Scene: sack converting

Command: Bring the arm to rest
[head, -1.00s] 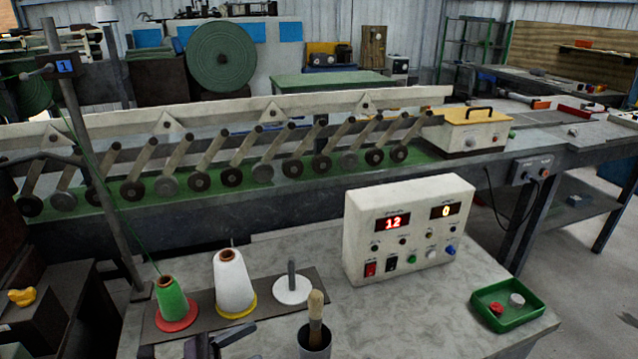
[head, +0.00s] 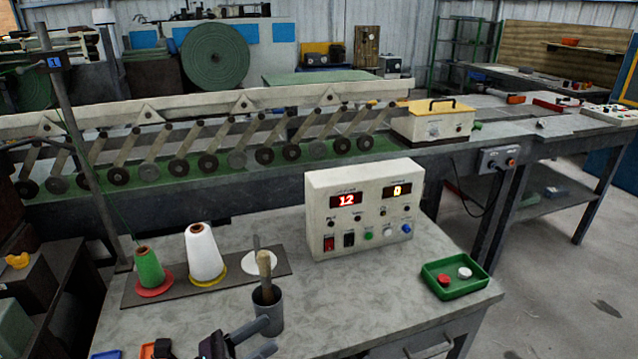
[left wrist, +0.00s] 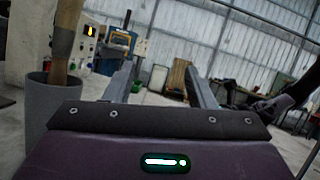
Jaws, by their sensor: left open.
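My left gripper (head: 258,338) shows at the bottom edge of the head view, just in front of a grey cup (head: 268,314) that holds a wooden-handled brush (head: 265,272). In the left wrist view its two grey fingers (left wrist: 160,85) stand apart with nothing between them. The cup (left wrist: 50,105) is to the left of the fingers there. My right gripper is not in the head view.
A control box (head: 362,242) reading 12 and 0 stands mid-bench. Green (head: 148,268) and white (head: 204,255) thread cones are at left. A green tray (head: 440,292) holds red and white pieces at right. Bare benchtop (head: 350,300) lies between cup and tray.

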